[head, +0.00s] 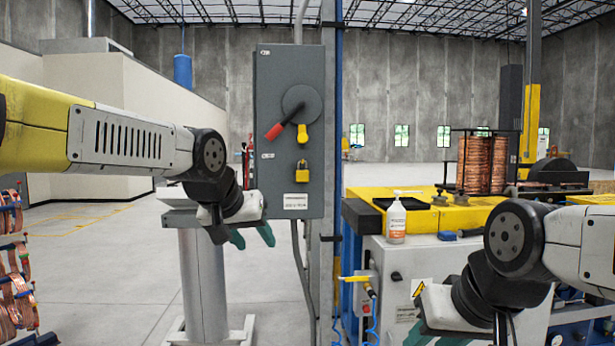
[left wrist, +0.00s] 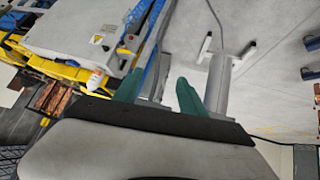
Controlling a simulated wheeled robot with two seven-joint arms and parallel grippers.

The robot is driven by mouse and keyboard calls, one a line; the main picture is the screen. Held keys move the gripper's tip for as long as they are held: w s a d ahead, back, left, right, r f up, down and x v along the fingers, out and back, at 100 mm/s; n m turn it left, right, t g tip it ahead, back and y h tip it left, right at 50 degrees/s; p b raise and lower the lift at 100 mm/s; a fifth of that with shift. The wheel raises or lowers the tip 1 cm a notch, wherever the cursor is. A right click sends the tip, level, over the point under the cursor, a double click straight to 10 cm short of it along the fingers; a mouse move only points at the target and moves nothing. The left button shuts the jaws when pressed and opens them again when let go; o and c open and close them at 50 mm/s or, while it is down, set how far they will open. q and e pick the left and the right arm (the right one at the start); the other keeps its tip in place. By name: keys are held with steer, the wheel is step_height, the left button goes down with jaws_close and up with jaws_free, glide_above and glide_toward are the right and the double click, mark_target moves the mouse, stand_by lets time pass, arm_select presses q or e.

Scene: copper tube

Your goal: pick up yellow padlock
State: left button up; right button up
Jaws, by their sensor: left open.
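The yellow padlock (head: 302,175) hangs on the front of a grey electrical box (head: 275,85), below the red-tipped switch handle (head: 287,121). A second small yellow piece (head: 302,135) sits between the handle and the padlock. My left gripper (head: 252,237) is open and empty, below and left of the padlock and apart from it. Its two teal fingers stand spread in the left wrist view (left wrist: 158,92), where I cannot make out the padlock. My right gripper (head: 430,333) is low at the right, partly cut off by the lower edge.
A blue post (head: 332,120) stands right beside the box. A grey pedestal (head: 203,285) stands below my left arm. Copper coils hang at the far left.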

arm_select(q)
steer(key=w+d+r+t, duration=0.1)
steer(key=w+r, duration=0.3)
steer(key=w, duration=0.3)
steer(key=w+d+r+t, duration=0.1)
steer(key=w+r, duration=0.2)
steer(key=w, duration=0.3)
steer(key=t+y, duration=0.2)
steer(key=t, duration=0.1)
glide_toward(302, 170)
steer(key=x, duration=0.7)
steer(key=shift+w+r, duration=0.35)
jaws_close()
